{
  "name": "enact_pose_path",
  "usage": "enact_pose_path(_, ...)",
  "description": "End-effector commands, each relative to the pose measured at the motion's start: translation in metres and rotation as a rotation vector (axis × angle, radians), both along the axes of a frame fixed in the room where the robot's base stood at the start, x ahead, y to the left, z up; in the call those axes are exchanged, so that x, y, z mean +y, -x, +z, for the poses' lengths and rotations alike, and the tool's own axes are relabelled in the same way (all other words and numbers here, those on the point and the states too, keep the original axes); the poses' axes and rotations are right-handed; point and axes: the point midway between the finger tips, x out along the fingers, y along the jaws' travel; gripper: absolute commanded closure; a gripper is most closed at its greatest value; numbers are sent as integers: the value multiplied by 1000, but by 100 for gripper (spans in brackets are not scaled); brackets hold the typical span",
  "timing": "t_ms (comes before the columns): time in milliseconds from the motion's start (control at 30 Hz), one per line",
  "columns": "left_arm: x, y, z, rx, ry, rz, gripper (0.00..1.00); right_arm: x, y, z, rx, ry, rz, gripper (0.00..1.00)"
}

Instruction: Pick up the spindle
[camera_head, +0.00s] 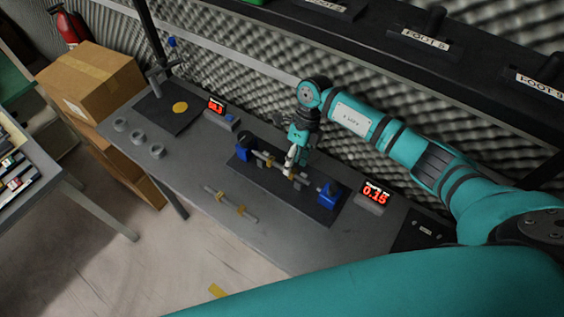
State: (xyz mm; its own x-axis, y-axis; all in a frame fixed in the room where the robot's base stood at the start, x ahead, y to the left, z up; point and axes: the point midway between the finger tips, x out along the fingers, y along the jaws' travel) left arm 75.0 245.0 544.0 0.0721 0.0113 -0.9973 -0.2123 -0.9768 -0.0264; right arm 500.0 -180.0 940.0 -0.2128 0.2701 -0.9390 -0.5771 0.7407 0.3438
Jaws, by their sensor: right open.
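A thin pale rod with brass-coloured collars, spindle-like (231,204), lies on the grey bench near its front edge. A second similar rod, partly hidden (264,159), spans between two blue blocks on a dark plate. My right gripper (292,163) points down over this second rod, near its middle, with its fingers open. Whether the fingers touch the rod or straddle it is too small to tell. My left gripper is not in view.
The dark plate (316,206) carries blue blocks (329,194) at both ends. Red-digit displays (375,192) stand behind it on the bench. Several grey rings (139,138) and a black stand base (163,114) are at left. Cardboard boxes (95,85) stand beyond. Foam wall behind.

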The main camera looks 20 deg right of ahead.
Motion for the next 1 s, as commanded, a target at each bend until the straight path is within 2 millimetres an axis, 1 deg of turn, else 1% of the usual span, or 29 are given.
enact_pose_path(33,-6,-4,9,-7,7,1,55,3,3,-3,4,-3,-1,48)
enact_pose_path(100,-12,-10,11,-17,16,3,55,5,4,-12,2,-2,-1,48)
enact_pose_path(200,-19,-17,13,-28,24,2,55,7,5,-19,2,-1,-1,48)
enact_pose_path(433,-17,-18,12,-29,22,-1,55,6,5,-21,0,-1,0,48)
enact_pose_path(833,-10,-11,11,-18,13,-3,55,6,5,-21,0,-1,0,100)
enact_pose_path(1000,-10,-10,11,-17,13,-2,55,7,4,-20,-2,-3,0,100)
